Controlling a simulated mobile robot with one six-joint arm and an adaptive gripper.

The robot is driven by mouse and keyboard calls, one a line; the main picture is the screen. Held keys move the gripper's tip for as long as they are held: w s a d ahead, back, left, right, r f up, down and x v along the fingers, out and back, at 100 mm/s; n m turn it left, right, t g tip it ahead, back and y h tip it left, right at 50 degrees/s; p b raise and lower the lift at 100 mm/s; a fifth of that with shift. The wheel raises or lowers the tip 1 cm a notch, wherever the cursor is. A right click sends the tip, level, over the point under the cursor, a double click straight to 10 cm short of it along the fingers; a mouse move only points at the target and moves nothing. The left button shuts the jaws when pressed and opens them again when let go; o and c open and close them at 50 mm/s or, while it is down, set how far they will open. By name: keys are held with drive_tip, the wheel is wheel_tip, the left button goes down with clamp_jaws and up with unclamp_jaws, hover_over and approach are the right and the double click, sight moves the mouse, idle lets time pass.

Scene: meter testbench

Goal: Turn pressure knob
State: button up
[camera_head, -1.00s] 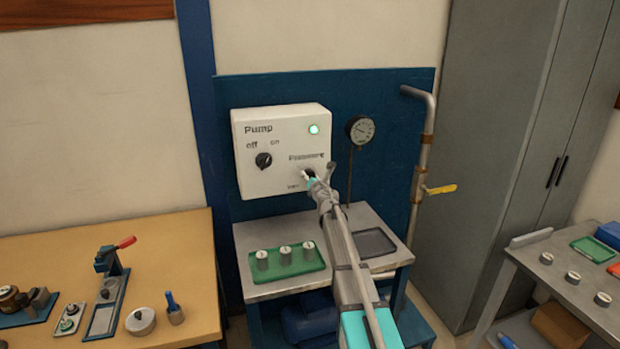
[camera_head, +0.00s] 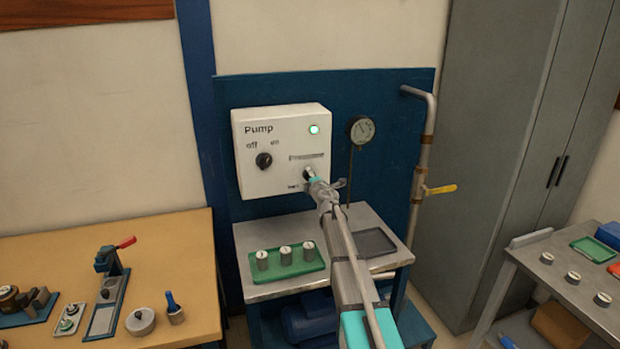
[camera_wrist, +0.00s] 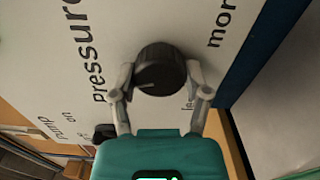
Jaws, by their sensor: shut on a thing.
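The pressure knob (camera_wrist: 160,70) is a round black knob on the white pump box (camera_head: 255,184), under the lettering "Pressure" in the wrist view. My gripper (camera_wrist: 160,80) is shut on it, with one finger on each side of the knob. In the head view my gripper (camera_head: 310,178) is at the lower right of the box, and it hides most of the knob. The gauge (camera_head: 361,130) on the blue panel has a dark needle, too small to read exactly.
The black off/on knob (camera_head: 264,160) sits left on the box, and a green lamp (camera_head: 314,129) is lit. Below stands a metal table (camera_head: 345,222) with a green tray (camera_head: 262,276) of small cylinders and a dark tray (camera_head: 375,243). A pipe with a yellow valve handle (camera_head: 441,189) is on the right.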

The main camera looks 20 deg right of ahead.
drive_tip(key=m, duration=0.6)
idle(0.4)
drive_tip(key=o, duration=1.1)
drive_tip(key=shift+o, duration=0.2)
drive_tip(key=shift+s, duration=0.1)
drive_tip(key=s, duration=1.1)
drive_tip(key=shift+s, duration=0.4)
